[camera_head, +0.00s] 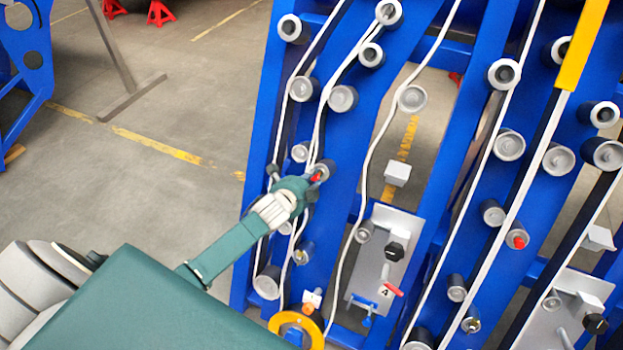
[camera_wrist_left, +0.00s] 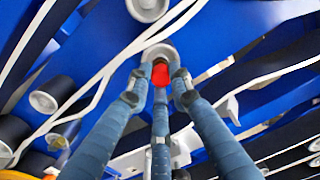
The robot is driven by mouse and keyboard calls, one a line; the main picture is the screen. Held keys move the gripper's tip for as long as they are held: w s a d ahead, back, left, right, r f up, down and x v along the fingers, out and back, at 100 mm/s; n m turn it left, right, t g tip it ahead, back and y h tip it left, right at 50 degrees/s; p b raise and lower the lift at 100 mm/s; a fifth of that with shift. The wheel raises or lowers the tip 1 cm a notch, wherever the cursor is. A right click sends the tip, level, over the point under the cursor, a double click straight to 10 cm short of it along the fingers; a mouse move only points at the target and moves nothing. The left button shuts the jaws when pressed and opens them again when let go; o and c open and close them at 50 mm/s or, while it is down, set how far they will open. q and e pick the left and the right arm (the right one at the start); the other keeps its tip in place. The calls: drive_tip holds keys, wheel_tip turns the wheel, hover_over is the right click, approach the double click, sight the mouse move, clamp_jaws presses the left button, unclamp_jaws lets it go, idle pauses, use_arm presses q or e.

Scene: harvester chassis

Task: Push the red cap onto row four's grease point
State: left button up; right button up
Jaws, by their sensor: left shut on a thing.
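The red cap (camera_head: 316,177) is at the fingertips of my left gripper (camera_head: 298,183), against the blue frame. In the left wrist view the red cap (camera_wrist_left: 161,74) sits between the fingers of the left gripper (camera_wrist_left: 159,80), which are shut on it. A round grey fitting (camera_wrist_left: 158,52) is right behind the cap; in the head view this fitting (camera_head: 325,167) is partly hidden. I cannot tell whether cap and fitting touch. A plate marked 4 (camera_head: 385,292) is lower on the same row. My right gripper is not in view.
White hoses (camera_head: 365,180) run down the blue frame (camera_head: 345,135) close to the gripper. Several grey cylinders stick out around it. Another red cap (camera_head: 517,241) is on a fitting further right. An orange ring (camera_head: 296,322) is below.

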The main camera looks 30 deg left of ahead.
use_arm(q)
drive_tip(key=shift+b+x, duration=0.9)
drive_tip(key=shift+x, duration=0.3)
drive_tip(key=o, duration=0.8)
drive_tip(key=shift+s, duration=0.1)
drive_tip(key=v, duration=1.2)
drive_tip(key=shift+r, duration=0.1)
